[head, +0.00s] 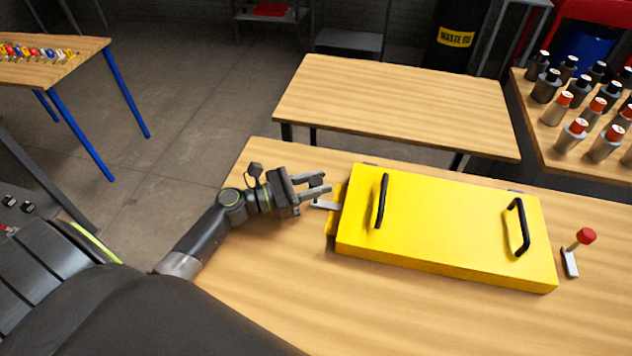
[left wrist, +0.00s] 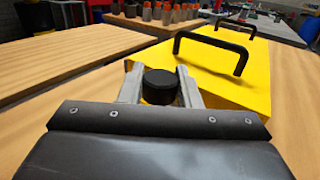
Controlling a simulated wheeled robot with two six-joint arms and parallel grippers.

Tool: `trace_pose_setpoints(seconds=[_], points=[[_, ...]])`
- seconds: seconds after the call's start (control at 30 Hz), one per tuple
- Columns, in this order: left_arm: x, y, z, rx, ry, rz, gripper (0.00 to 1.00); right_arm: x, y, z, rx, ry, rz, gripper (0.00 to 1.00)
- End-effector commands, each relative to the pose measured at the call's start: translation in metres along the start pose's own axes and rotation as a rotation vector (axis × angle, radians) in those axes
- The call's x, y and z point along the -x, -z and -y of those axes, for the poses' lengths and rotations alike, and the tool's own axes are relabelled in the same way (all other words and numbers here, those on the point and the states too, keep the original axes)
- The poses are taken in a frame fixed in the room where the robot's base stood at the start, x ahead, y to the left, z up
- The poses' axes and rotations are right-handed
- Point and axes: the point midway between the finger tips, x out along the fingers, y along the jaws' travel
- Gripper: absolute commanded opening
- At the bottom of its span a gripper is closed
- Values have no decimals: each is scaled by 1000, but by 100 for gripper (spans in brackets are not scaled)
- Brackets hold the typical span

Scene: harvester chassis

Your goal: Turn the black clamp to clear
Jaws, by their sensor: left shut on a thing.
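The black clamp shows in the left wrist view as a round black knob (left wrist: 159,87) between the two grey fingers. My left gripper (left wrist: 160,88) is shut on it, and it also shows in the head view (head: 318,186) at the left end of the yellow chassis cover (head: 450,220). In the head view the fingers mostly hide the knob, and a grey metal plate (head: 325,204) shows below them. At the right end stands another clamp with a red knob (head: 586,236), its grey plate lying on the table, apart from the cover. My right gripper is not in view.
The yellow cover has two black handles (head: 381,201) (head: 519,228) standing up from it. The wooden table (head: 270,270) is clear in front and at left. A second bare table (head: 400,105) stands behind. Several bottles (head: 571,135) stand on a table at right.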

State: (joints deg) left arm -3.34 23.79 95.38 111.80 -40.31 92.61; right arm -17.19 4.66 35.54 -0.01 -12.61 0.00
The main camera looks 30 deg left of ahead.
Motion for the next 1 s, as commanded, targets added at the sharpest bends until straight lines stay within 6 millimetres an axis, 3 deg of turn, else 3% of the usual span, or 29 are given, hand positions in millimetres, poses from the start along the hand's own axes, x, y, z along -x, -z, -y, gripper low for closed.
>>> trace_pose_setpoints(seconds=[0.37, 0.7, 1.0], points=[[0, -3, 1, 4, -120, 2, 8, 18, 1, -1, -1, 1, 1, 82], [-1, -2, 2, 6, -415, 3, 8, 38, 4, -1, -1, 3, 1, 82], [-1, 1, 1, 5, -695, 3, 8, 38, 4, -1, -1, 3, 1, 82]])
